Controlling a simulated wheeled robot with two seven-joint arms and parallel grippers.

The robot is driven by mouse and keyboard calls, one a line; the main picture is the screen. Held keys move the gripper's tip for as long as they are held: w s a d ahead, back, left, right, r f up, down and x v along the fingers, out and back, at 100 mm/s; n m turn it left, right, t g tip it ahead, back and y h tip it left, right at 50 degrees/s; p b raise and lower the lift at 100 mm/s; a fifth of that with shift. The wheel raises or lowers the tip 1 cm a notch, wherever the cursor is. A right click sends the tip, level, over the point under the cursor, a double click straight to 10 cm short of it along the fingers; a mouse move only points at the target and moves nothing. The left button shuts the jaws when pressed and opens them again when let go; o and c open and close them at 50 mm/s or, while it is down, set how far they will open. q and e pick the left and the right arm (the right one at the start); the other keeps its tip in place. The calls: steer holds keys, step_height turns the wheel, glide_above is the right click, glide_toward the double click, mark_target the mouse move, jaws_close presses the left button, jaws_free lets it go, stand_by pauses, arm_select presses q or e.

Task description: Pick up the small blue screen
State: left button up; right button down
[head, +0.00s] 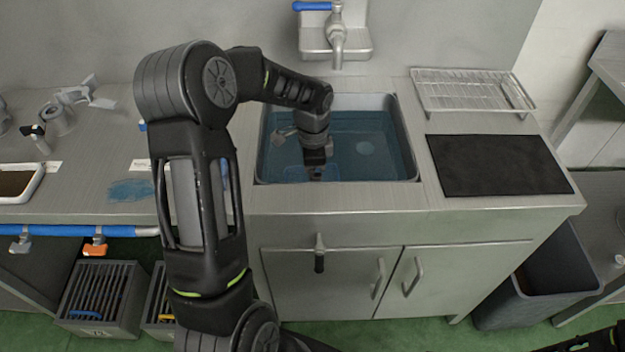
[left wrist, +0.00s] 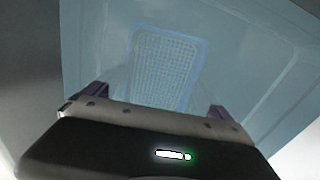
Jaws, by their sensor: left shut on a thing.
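The small blue screen, a pale mesh in a blue frame (left wrist: 166,72), lies in front of my left gripper in the left wrist view, seen through bluish water. My left gripper (head: 315,168) reaches down into the water-filled sink (head: 405,140). In the left wrist view its two fingers (left wrist: 157,101) stand on either side of the screen's near end, and the gripper is shut on the screen. In the head view the screen is hard to make out under the water and beside the gripper.
A faucet (head: 337,45) stands behind the sink. A wire rack (head: 470,92) and a black mat (head: 498,165) lie to its right. A blue cloth-like patch (head: 131,189) and a tray (head: 20,182) are on the left counter. A grey bin (head: 540,280) stands at lower right.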

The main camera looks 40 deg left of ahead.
arm_select(q)
step_height(320, 180, up, 10)
stand_by(0.5)
stand_by(0.5)
